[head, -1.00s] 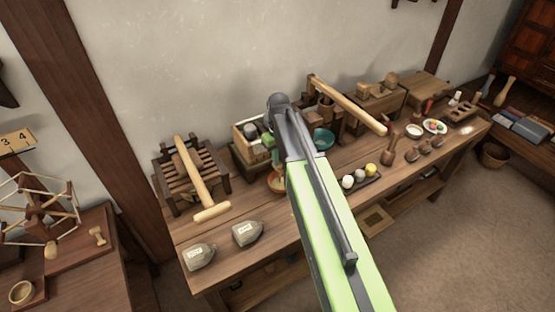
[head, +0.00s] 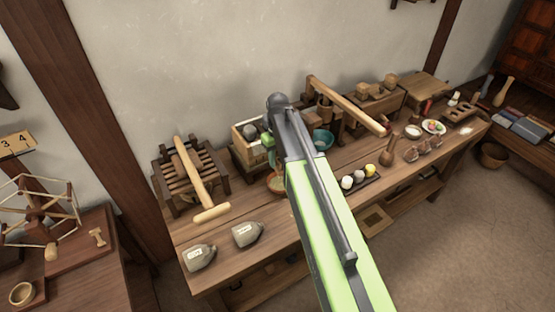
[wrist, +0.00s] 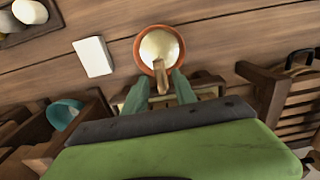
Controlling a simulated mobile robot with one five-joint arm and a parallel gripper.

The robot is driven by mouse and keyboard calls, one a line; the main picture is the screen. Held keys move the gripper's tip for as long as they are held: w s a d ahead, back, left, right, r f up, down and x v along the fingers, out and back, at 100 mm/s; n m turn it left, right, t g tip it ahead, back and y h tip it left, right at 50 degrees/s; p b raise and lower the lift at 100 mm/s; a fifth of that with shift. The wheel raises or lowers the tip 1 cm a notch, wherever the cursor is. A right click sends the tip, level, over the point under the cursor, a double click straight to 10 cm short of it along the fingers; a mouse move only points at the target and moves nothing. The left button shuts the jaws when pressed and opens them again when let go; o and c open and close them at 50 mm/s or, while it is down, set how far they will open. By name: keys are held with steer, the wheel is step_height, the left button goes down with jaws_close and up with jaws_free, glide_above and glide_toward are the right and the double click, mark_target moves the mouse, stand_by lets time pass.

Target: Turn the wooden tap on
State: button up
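My gripper (wrist: 160,76) points down in the wrist view with its two green fingers apart. A narrow wooden piece (wrist: 160,82), seemingly the wooden tap, shows between the fingertips, with a gap on each side. Its lower part and the wooden body behind it are largely hidden by my gripper. An orange-rimmed bowl (wrist: 139,52) with pale contents sits just beyond the fingertips, below the wooden piece. In the head view the bowl (head: 276,185) is partly behind my arm.
A slatted wooden press (head: 165,175) stands left on the bench (head: 300,222), with two grey sacks (head: 199,258) in front. A white block (wrist: 93,56) lies near the bowl. A teal bowl (head: 322,140) and a tray of balls (head: 373,181) are to the right.

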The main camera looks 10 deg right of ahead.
mark_target(278, 162)
step_height(278, 162, up, 17)
steer(key=p, duration=1.6)
steer(key=shift+f, duration=0.1)
steer(key=s+f+m+b, duration=0.2)
steer(key=s+f+m, duration=0.1)
steer(key=s, duration=1.2)
steer(key=shift+a+m+b, duration=0.2)
steer(key=shift+m+b, duration=0.15)
steer(key=shift+m, duration=0.05)
